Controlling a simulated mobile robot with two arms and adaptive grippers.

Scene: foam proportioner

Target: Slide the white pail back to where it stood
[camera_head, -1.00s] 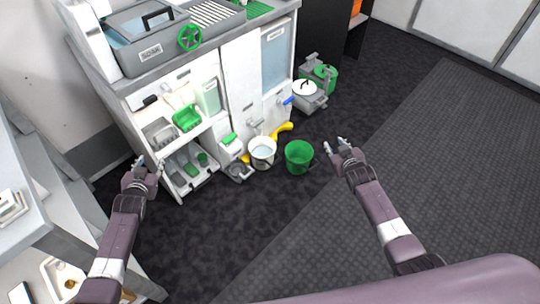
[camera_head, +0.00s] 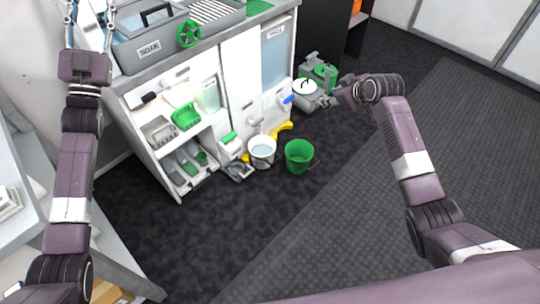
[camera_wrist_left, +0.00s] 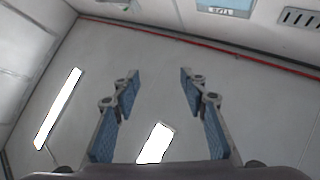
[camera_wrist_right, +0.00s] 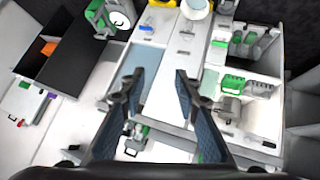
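The white pail (camera_head: 262,153) stands on the dark floor at the foot of the white cabinet, upright, with something pale blue inside. It also shows at the top edge of the right wrist view (camera_wrist_right: 196,7). A green bucket (camera_head: 298,157) stands just right of it with a small gap. My right gripper (camera_head: 342,93) is raised, up and right of the pail, empty; its fingers are apart in the right wrist view (camera_wrist_right: 159,85).
A yellow item (camera_head: 283,130) lies behind the pail against the cabinet (camera_head: 240,80). The floor (camera_head: 235,225) in front of the pail is clear.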

